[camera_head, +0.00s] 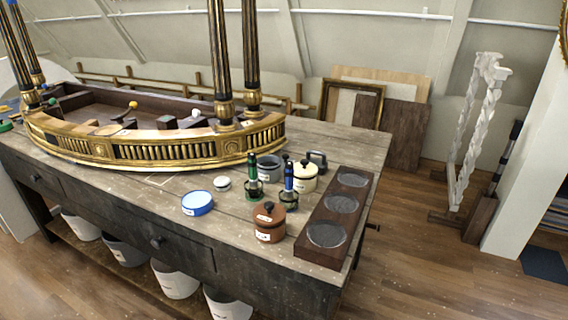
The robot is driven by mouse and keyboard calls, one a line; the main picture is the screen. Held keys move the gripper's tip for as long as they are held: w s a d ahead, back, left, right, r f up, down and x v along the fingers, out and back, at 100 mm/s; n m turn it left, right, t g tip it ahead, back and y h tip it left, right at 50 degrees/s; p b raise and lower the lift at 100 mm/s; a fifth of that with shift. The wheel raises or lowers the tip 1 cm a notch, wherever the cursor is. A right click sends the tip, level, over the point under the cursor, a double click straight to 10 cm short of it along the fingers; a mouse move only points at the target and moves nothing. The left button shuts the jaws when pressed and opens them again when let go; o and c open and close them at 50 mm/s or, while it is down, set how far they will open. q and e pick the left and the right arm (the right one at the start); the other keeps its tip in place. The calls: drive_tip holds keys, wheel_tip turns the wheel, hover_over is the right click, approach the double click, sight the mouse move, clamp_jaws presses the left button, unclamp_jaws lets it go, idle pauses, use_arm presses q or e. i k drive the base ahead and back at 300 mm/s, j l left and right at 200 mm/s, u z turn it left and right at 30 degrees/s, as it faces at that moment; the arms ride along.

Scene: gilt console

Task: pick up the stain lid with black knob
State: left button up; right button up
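A brown pot (269,228) with a small white label stands near the front of the workbench, at the left of a dark wooden tray. A brown lid (268,212) with a black knob sits on top of it. A cream pot (303,180) with a pale lid and a dark knob stands farther back. Neither of my grippers shows in the head view.
The dark tray (310,252) has several round recesses. A blue-rimmed tin (197,203), a white jar (222,184), a grey pot (270,169) and green and blue upright tools stand nearby. The gilt console (150,150) fills the back left. The front left bench is clear.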

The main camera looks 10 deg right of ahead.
sight(285, 157)
drive_tip(key=u, duration=0.6)
drive_tip(key=l+u, duration=0.3)
drive_tip(key=l, duration=0.15)
drive_tip(key=k+l+u, duration=0.1)
drive_tip(key=l+u, duration=0.2)
drive_tip(key=l, duration=0.15)
drive_tip(key=k+l+u, duration=0.1)
drive_tip(key=l+u, duration=0.2)
drive_tip(key=k+l+u, duration=0.15)
drive_tip(key=l+u, duration=0.15)
drive_tip(key=l, duration=0.2)
drive_tip(key=k+l+u, duration=0.3)
drive_tip(key=i+l, duration=0.1)
